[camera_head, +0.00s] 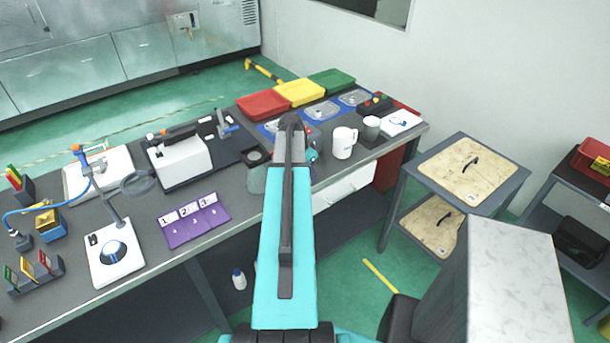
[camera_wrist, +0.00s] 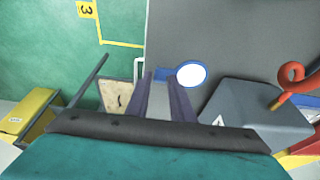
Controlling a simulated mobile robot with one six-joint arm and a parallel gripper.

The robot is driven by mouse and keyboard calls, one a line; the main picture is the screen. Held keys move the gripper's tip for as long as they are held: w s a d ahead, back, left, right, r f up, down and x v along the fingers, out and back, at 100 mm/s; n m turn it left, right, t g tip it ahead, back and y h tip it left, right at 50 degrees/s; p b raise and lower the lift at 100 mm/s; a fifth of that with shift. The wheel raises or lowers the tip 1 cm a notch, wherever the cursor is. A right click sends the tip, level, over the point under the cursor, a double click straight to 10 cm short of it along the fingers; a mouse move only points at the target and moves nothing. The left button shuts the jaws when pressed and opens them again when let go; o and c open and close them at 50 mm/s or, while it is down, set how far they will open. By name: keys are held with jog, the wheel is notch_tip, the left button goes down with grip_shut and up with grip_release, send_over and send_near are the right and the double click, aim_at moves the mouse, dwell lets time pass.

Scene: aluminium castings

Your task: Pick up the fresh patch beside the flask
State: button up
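I cannot pick out a fresh patch or a flask for certain in either view. In the head view a grey-green jar (camera_head: 254,180) stands on the bench, partly hidden behind my arm, with a small teal item (camera_head: 312,153) on the other side.
A shelf stand (camera_head: 523,178) stands to the right. A white bottle (camera_head: 239,280) is below the bench.

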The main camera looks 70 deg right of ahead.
grip_shut()
jog(key=shift+r, duration=0.1)
jog(key=shift+r+b, duration=1.05)
jog(key=shift+r, duration=0.55)
jog(key=s+a+b, duration=0.1)
jog(key=a+b, duration=0.1)
jog(key=a, duration=0.4)
jog(key=s+a+r+b, duration=0.1)
jog(key=s+a+b, duration=0.1)
jog(key=a, duration=0.5)
jog(key=shift+s+b, duration=0.3)
jog(key=shift+b, duration=0.35)
jog(key=b, duration=0.3)
jog(key=b, duration=0.5)
jog(key=shift+s+a, duration=0.1)
jog(key=shift+a, duration=0.2)
jog(key=a+b, duration=0.1)
jog(key=b, duration=0.3)
jog(key=shift+s, duration=0.1)
